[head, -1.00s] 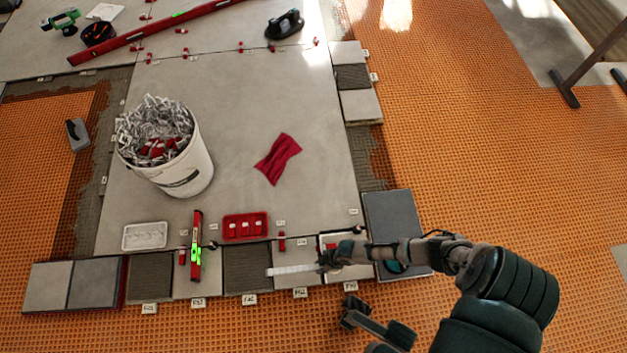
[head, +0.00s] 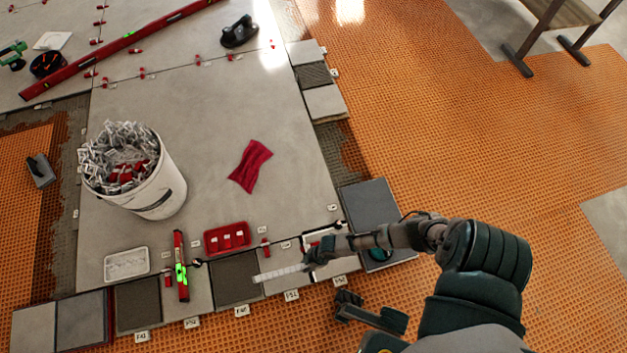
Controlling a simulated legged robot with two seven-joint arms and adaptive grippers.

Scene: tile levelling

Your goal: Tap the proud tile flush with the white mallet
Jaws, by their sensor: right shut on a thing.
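My right gripper (head: 318,254) is low over the near row of tiles. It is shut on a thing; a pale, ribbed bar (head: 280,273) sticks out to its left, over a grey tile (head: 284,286). The bar appears to be part of the white mallet, but I cannot make out a mallet head. Which tile is proud cannot be told from this view.
A bucket of clips (head: 155,195), a red cloth (head: 250,166), a red tray (head: 227,238), a white tray (head: 126,264) and a red level (head: 181,265) stand left of my right gripper. A dark grey tile (head: 370,206) lies beyond my right wrist. Orange matting (head: 480,120) is clear at right.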

